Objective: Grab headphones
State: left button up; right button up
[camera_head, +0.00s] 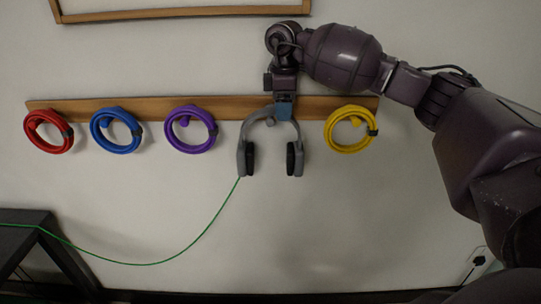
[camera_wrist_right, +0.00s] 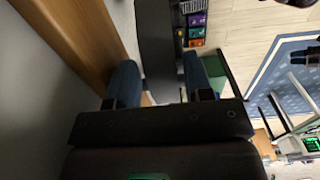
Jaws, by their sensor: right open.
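The grey headphones (camera_head: 251,124) hang by their headband from the wooden rail on the wall in the head view, with two dark-padded ear cups pointing down. My right gripper (camera_head: 284,108) comes down from above, its blue fingers overlapping the top right of the headband. In the right wrist view its two blue fingers (camera_wrist_right: 160,82) stand apart, open. A dark strip shows between and beyond them; I cannot tell whether it is the headband. Whether the fingers touch the headband is also unclear. My left gripper is not in view.
The wooden rail (camera_head: 80,106) also holds red (camera_head: 35,139), blue (camera_head: 100,137), purple (camera_head: 174,135) and yellow (camera_head: 331,134) coils. A green cable (camera_head: 185,248) runs from the left ear cup to a dark table (camera_head: 18,214). A wall socket (camera_head: 481,259) is low at right.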

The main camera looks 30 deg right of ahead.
jog(key=shift+f, duration=0.85)
grip_shut()
jog(key=shift+r, duration=0.15)
